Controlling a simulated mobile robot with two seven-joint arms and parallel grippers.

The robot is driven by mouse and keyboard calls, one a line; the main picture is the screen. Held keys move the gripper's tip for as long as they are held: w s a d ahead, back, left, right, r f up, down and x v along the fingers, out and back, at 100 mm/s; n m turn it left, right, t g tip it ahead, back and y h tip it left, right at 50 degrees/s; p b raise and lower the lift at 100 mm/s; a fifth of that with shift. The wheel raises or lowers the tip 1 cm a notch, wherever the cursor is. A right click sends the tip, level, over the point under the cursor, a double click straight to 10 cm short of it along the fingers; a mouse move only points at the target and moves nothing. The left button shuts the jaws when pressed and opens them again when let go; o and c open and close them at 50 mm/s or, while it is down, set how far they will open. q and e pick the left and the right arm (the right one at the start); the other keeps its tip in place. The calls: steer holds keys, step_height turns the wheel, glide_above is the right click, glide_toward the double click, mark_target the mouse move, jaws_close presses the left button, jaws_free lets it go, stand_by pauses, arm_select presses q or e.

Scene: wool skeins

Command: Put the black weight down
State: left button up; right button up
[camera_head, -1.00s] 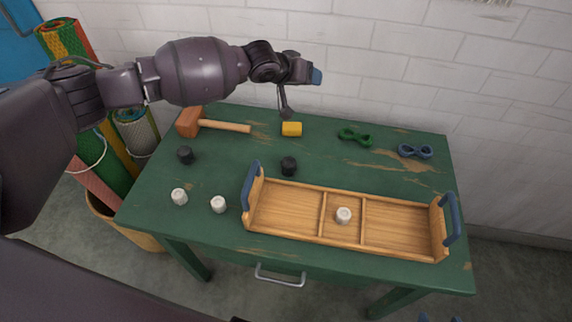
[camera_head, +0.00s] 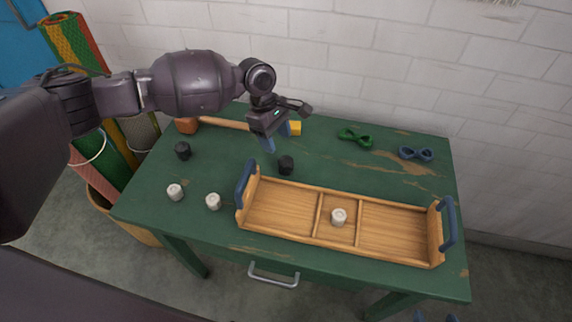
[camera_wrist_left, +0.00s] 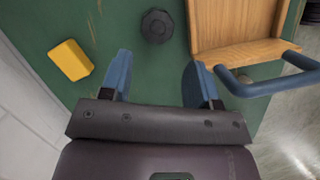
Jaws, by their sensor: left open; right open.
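One black weight (camera_head: 286,166) stands upright on the green table, just behind the tray's left end. It also shows in the left wrist view (camera_wrist_left: 157,26), just beyond my fingertips and apart from them. A second black weight (camera_head: 183,151) stands further left on the table. My left gripper (camera_head: 276,138) is open and empty, pointing down above the table behind the nearer black weight. In the left wrist view its two blue fingers (camera_wrist_left: 158,70) are spread with nothing between them. Blue tips of my right gripper (camera_head: 438,319) show at the bottom edge, apart; the rest is out of frame.
A wooden tray (camera_head: 437,235) with three compartments and blue handles holds a white weight (camera_head: 339,217) in the middle. Two white weights stand left of it. A mallet (camera_head: 222,123), a yellow block (camera_head: 295,128), and green (camera_head: 355,138) and blue (camera_head: 416,154) figure-eight pieces lie behind.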

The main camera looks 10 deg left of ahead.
mark_target(286, 160)
arm_select(q)
steer(key=x, duration=0.3)
steer(key=shift+b, duration=0.3)
steer(key=shift+d+f, duration=0.1)
steer(key=shift+f, duration=0.25)
steer(key=b+x, duration=0.1)
steer(key=x, duration=0.3)
steer(key=shift+d+b, duration=0.15)
steer(key=shift+b, duration=0.15)
steer(key=shift+d+f, duration=0.15)
steer(key=shift+f, duration=0.3)
steer(key=shift+r, duration=0.1)
steer(key=shift+r, duration=0.1)
jaws_close()
